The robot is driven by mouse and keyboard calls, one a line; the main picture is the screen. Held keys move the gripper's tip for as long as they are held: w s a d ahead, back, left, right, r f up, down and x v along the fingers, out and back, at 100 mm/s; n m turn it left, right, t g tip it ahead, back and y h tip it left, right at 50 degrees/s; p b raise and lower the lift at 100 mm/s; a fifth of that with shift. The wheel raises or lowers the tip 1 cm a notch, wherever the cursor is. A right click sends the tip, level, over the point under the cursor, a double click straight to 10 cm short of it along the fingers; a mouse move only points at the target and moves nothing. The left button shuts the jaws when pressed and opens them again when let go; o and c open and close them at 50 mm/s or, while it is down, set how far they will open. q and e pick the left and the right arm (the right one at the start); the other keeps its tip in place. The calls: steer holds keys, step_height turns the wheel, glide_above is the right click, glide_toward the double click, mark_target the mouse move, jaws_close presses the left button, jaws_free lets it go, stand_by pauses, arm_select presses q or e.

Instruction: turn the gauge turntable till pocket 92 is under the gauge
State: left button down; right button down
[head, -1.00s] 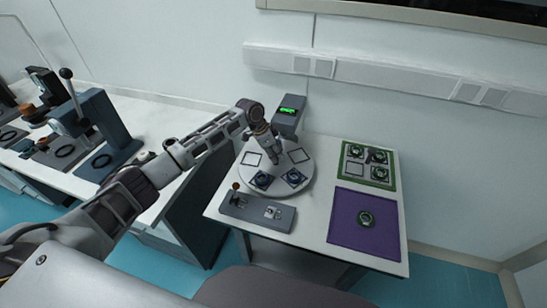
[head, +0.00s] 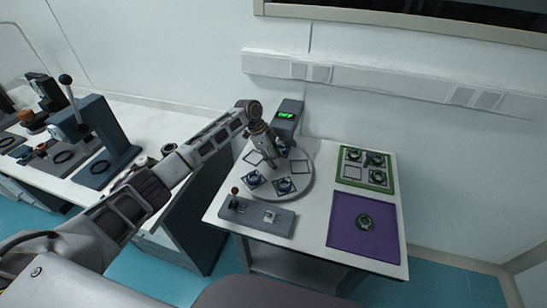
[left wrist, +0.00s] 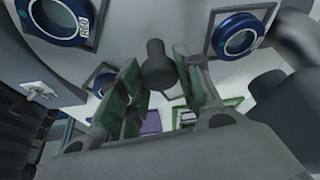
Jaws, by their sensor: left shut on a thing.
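The round light turntable (head: 307,182) stands on the white table, with square pockets and several blue-rimmed rings (head: 285,186) on it. The gauge (head: 286,116) stands behind it, with a green display too small to read. My left gripper (head: 268,159) reaches over the turntable from the left. In the left wrist view, my left gripper (left wrist: 160,85) has its green-padded fingers around a dark upright knob (left wrist: 157,68) and is shut on it. Blue rings also show there (left wrist: 238,38); one carries a label I cannot read surely. My right gripper is not in view.
A grey box (head: 256,217) with a small lever sits at the table's front left. A green-rimmed tray (head: 392,178) with rings and a purple mat (head: 345,235) with one ring lie at right. Dark presses (head: 108,135) stand on the left bench.

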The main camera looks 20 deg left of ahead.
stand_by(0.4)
arm_select(q)
steer(key=shift+r, duration=0.1)
steer(key=c, duration=1)
jaws_free()
steer(key=v, duration=1.2)
